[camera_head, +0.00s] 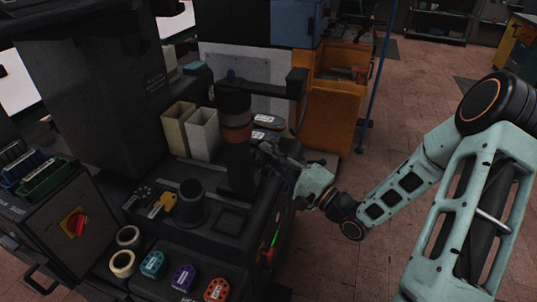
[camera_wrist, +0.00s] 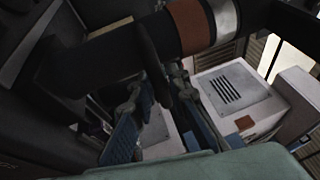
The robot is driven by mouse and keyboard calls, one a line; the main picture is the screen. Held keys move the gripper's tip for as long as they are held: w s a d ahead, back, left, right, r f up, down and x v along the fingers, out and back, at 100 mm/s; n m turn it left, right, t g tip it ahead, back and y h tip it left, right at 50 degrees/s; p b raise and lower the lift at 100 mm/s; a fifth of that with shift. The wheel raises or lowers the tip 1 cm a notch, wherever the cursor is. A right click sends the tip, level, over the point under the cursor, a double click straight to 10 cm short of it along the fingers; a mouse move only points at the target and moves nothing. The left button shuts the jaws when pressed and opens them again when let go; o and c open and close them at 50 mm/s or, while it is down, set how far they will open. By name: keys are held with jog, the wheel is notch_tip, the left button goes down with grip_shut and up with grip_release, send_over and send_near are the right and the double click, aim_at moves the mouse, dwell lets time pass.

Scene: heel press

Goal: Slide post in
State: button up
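A dark upright post with a brown band (camera_head: 236,122) stands on the black press bench, right of two light bins. My gripper (camera_head: 268,152) is at its right side, close to it. In the wrist view the banded post (camera_wrist: 188,27) crosses the top of the picture. My gripper's two blue-padded fingers (camera_wrist: 157,100) stand apart below it. A thin dark piece (camera_wrist: 153,65) reaches down between the fingers; I see no clear grip on it. The post's lower end is hard to make out against the dark bench.
A square recess (camera_head: 230,221) lies in front of the post. An orange cabinet (camera_head: 330,115) stands behind.

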grip_shut()
jog(key=w+a, duration=0.3)
jog(key=a, duration=0.5)
jog(key=w+a, duration=0.3)
jog(key=a, duration=0.5)
jog(key=shift+w+r, duration=0.15)
jog(key=shift+w, duration=0.1)
